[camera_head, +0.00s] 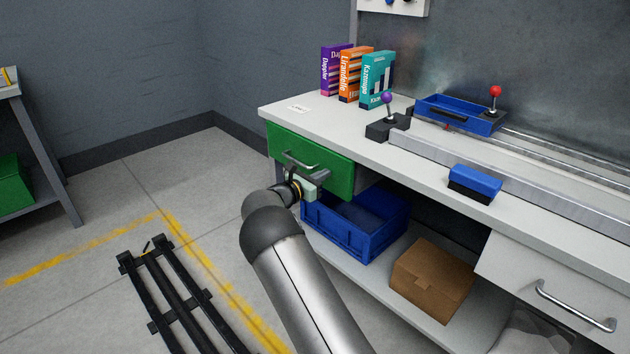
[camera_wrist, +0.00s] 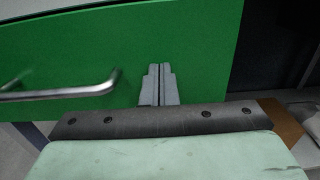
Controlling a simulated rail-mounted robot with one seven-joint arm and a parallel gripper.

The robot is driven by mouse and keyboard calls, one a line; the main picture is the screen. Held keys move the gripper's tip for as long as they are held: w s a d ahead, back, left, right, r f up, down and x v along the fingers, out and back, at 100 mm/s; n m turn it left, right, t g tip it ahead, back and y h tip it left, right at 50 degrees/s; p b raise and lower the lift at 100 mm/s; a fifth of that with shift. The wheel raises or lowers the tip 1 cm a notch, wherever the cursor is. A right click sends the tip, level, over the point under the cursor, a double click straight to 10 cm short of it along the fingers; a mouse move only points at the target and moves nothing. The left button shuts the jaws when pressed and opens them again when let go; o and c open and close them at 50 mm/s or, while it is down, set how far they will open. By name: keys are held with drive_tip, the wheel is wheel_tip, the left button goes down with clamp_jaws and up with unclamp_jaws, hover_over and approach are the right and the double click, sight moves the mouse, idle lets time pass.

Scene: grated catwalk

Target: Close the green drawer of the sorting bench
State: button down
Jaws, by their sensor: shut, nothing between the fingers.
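The green drawer (camera_head: 335,175) is at the left end of the sorting bench (camera_head: 340,122). Its front sits close under the bench top's edge, and no drawer interior shows. I cannot tell whether it is fully flush. Its metal handle (camera_head: 300,162) also shows at the left of the wrist view (camera_wrist: 70,93). My gripper (camera_wrist: 160,72) is shut and empty, its fingers pointing at the green front (camera_wrist: 190,40), right of the handle. The fingertips are touching or very near the front; I cannot tell which. In the head view, my gripper (camera_head: 322,174) covers part of the drawer's lower middle.
Below the drawer, a blue crate (camera_head: 375,237) and a cardboard box (camera_head: 432,280) stand on the lower shelf. A white drawer (camera_head: 545,290) is at the right. Boxes (camera_head: 376,78) and a rail fixture (camera_head: 500,172) occupy the bench top. A black rack (camera_head: 180,300) lies on the floor.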

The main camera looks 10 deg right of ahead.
drive_tip(key=shift+x, duration=1.1)
